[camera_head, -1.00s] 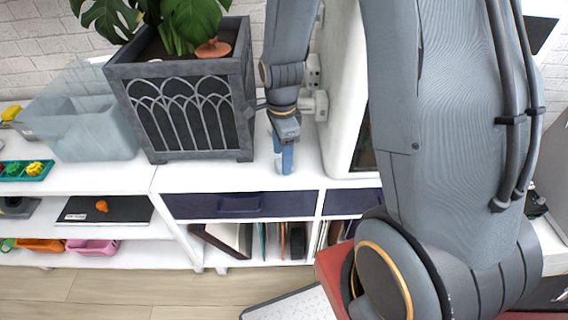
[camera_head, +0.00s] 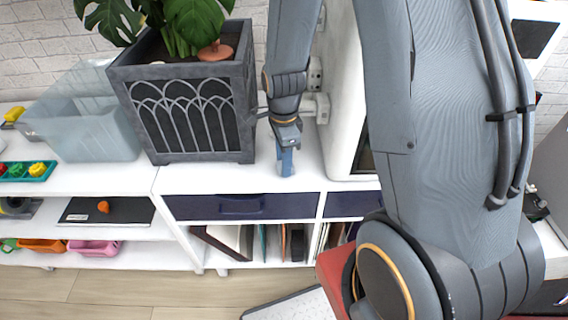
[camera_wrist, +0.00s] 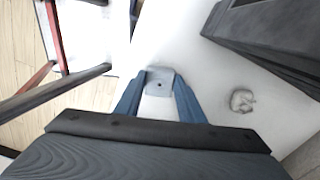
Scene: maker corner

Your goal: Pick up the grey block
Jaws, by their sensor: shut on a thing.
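The grey block (camera_wrist: 159,80) shows in the wrist view as a small light-grey piece with a dark dot on its face. It sits between the two blue fingertips of my gripper (camera_wrist: 159,88), which is shut on it. In the head view my gripper (camera_head: 287,162) points down at the white shelf top, right of the planter. The block is hard to make out in the head view, and I cannot tell whether it touches the shelf top.
A dark planter (camera_head: 188,118) with a leafy plant stands close left of my gripper. A white upright panel (camera_head: 342,110) stands close on the right. A small grey curled object (camera_wrist: 242,101) lies on the white top. A translucent bin (camera_head: 95,130) stands farther left.

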